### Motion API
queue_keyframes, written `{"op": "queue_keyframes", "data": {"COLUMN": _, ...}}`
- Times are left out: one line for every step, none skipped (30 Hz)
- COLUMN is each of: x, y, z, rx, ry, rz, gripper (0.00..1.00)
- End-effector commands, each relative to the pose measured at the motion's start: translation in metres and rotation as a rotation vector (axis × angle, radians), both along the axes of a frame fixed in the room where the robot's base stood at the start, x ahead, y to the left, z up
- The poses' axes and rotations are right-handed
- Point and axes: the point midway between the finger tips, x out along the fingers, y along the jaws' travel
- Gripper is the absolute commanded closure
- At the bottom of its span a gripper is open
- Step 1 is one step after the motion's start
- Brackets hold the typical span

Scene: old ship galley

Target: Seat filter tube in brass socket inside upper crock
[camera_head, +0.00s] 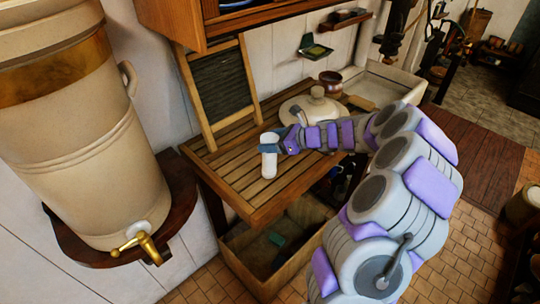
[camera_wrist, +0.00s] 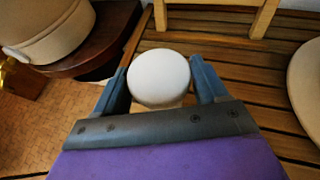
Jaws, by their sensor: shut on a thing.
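The filter tube (camera_head: 269,160) is white with a rounded end and stands upright in my gripper (camera_head: 270,143), over the slatted wooden bench near its front left edge. I cannot tell whether its lower end touches the slats. In the wrist view the tube's round top (camera_wrist: 158,78) sits between the two blue fingers of my gripper (camera_wrist: 160,88). The large beige crock (camera_head: 85,140) with a brass band and a brass tap (camera_head: 140,247) stands on a dark round wall shelf at the left. The crock's inside and the brass socket are not in view.
A pale lid (camera_head: 312,108) with a knob lies on the slatted bench (camera_head: 235,160). A framed washboard (camera_head: 220,88) leans at the back. A brown pot (camera_head: 331,82) and a stone sink (camera_head: 385,75) are behind. A wooden cabinet (camera_head: 172,22) overhangs the bench.

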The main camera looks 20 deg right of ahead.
Motion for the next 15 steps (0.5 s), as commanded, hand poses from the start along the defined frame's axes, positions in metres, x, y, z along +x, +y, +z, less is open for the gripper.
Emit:
{"op": "queue_keyframes", "data": {"x": 0.0000, "y": 0.0021, "z": -0.0001, "rx": -0.001, "ry": 0.000, "rz": 0.001, "gripper": 0.45}}
{"op": "queue_keyframes", "data": {"x": 0.0000, "y": 0.0027, "z": -0.0001, "rx": -0.001, "ry": 0.000, "rz": 0.001, "gripper": 0.48}}
{"op": "queue_keyframes", "data": {"x": 0.0000, "y": 0.0033, "z": 0.0000, "rx": -0.002, "ry": 0.001, "rz": 0.001, "gripper": 0.52}}
{"op": "queue_keyframes", "data": {"x": 0.0000, "y": 0.0035, "z": 0.0000, "rx": -0.002, "ry": 0.001, "rz": 0.001, "gripper": 0.55}}
{"op": "queue_keyframes", "data": {"x": 0.0000, "y": 0.0036, "z": 0.0000, "rx": -0.002, "ry": 0.001, "rz": 0.001, "gripper": 0.58}}
{"op": "queue_keyframes", "data": {"x": 0.0000, "y": 0.0034, "z": 0.0001, "rx": -0.001, "ry": 0.000, "rz": 0.001, "gripper": 0.61}}
{"op": "queue_keyframes", "data": {"x": -0.0001, "y": 0.0030, "z": 0.0001, "rx": -0.001, "ry": 0.001, "rz": 0.002, "gripper": 0.64}}
{"op": "queue_keyframes", "data": {"x": -0.0001, "y": 0.0025, "z": 0.0002, "rx": -0.001, "ry": 0.001, "rz": 0.002, "gripper": 0.65}}
{"op": "queue_keyframes", "data": {"x": -0.0002, "y": 0.0016, "z": 0.0002, "rx": 0.001, "ry": 0.001, "rz": 0.002, "gripper": 0.65}}
{"op": "queue_keyframes", "data": {"x": -0.0003, "y": 0.0009, "z": 0.0002, "rx": 0.001, "ry": 0.000, "rz": 0.002, "gripper": 0.65}}
{"op": "queue_keyframes", "data": {"x": -0.0003, "y": 0.0001, "z": 0.0002, "rx": 0.001, "ry": 0.000, "rz": 0.002, "gripper": 0.65}}
{"op": "queue_keyframes", "data": {"x": -0.0003, "y": -0.0007, "z": 0.0002, "rx": 0.003, "ry": 0.000, "rz": 0.001, "gripper": 0.65}}
{"op": "queue_keyframes", "data": {"x": -0.0004, "y": -0.0008, "z": 0.0002, "rx": 0.003, "ry": 0.000, "rz": 0.001, "gripper": 0.65}}
{"op": "queue_keyframes", "data": {"x": -0.0004, "y": -0.0009, "z": 0.0002, "rx": 0.003, "ry": 0.000, "rz": 0.001, "gripper": 0.65}}
{"op": "queue_keyframes", "data": {"x": -0.0003, "y": -0.0009, "z": 0.0004, "rx": 0.003, "ry": 0.000, "rz": 0.001, "gripper": 0.65}}
